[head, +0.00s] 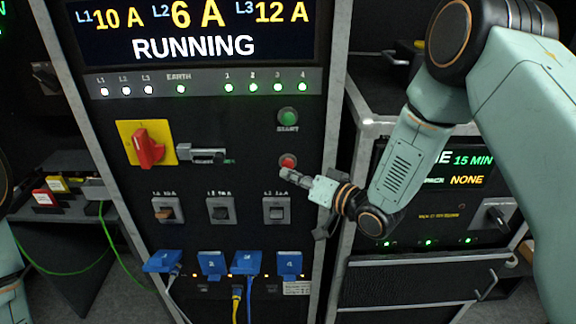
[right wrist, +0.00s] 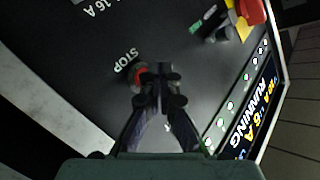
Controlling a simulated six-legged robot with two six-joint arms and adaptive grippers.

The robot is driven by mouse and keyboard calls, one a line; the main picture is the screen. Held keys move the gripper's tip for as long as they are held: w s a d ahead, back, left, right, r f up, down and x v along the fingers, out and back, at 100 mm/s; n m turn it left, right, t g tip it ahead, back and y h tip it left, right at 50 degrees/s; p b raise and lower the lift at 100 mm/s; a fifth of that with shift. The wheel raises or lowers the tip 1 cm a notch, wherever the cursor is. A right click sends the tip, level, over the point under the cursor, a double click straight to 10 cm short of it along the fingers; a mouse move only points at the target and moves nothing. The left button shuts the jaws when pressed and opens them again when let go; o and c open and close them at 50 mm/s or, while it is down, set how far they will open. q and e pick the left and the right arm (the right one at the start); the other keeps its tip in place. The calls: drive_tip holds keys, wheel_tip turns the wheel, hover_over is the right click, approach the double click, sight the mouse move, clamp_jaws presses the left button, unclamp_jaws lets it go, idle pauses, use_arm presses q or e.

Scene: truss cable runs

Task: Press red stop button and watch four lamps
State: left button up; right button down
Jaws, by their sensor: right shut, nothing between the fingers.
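The red stop button (head: 288,160) is on the black panel below the green START button (head: 288,117). My right gripper (head: 286,174) is shut and empty, with its tips just below the button in the head view. In the right wrist view the tips (right wrist: 166,72) overlap the edge of the red button (right wrist: 140,74), beside the word STOP. I cannot tell whether they touch it. The lamps numbered 1 (head: 228,87), 2 (head: 253,87), 3 (head: 278,87) and 4 (head: 303,87) are all lit green. My left gripper is out of view.
The display (head: 190,32) above reads RUNNING. A red rotary switch (head: 150,148) on a yellow plate is at the left. Breaker switches (head: 220,211) and blue plugs (head: 210,263) with cables sit lower down. Another cabinet (head: 430,290) stands at the right.

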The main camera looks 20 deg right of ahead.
drive_tip(key=shift+w, duration=0.15)
idle(0.7)
drive_tip(key=shift+w+d, duration=0.1)
drive_tip(key=shift+w, duration=0.2)
drive_tip(key=shift+w+d, duration=0.1)
drive_tip(key=shift+w, duration=0.25)
idle(0.9)
drive_tip(key=shift+s+a, duration=0.2)
drive_tip(key=shift+s, duration=0.6)
drive_tip(key=shift+s, duration=0.1)
drive_tip(key=s, duration=0.2)
drive_tip(key=s+a+p, duration=0.1)
drive_tip(key=s, duration=0.1)
drive_tip(key=shift+s+a, duration=0.2)
drive_tip(key=shift+s, duration=0.1)
